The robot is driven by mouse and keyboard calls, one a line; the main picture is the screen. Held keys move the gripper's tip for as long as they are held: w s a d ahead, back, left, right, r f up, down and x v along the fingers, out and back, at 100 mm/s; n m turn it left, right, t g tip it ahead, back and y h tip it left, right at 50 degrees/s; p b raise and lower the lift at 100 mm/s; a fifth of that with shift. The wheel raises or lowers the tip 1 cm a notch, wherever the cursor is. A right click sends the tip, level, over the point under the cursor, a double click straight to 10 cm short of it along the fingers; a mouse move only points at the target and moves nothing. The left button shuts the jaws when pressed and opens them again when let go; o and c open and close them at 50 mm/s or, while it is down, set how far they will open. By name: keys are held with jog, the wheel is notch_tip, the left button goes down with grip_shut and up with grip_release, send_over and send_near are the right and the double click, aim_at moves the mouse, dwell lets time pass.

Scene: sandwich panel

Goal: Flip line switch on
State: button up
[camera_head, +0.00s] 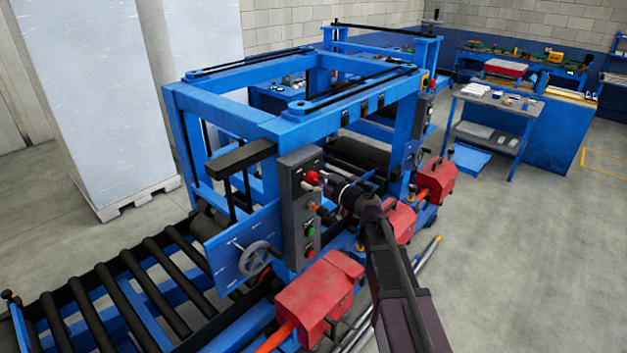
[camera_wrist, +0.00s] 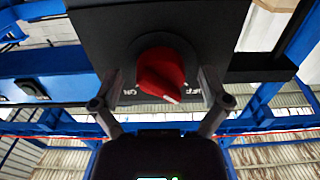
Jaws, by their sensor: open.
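The line switch is a red rotary knob (camera_wrist: 162,72) on a dark panel face, with white lettering partly showing below it in the wrist view. The knob's white mark points down and slightly right in that view. My gripper (camera_wrist: 158,88) is open, with one finger on each side of the knob; I cannot tell whether either finger touches it. In the head view my gripper (camera_head: 326,186) is at the upper part of the grey control box (camera_head: 297,205), by the red knob (camera_head: 311,178).
Lower on the control box are a green button (camera_head: 311,230) and a red one (camera_head: 310,253). A handwheel (camera_head: 254,259) is to the left. A roller conveyor (camera_head: 125,300) runs at lower left. Open floor (camera_head: 510,250) lies right.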

jog(key=shift+a, duration=0.1)
jog(key=c, duration=1.2)
jog(key=shift+o, duration=0.2)
jog(key=shift+m, duration=0.5)
jog(key=m, duration=0.3)
jog(key=shift+m, duration=0.3)
jog(key=m, duration=0.4)
jog(key=shift+w+m, duration=0.1)
jog(key=shift+m, duration=0.2)
jog(key=m, duration=0.8)
jog(key=shift+r+m, duration=0.1)
jog(key=shift+m, duration=0.3)
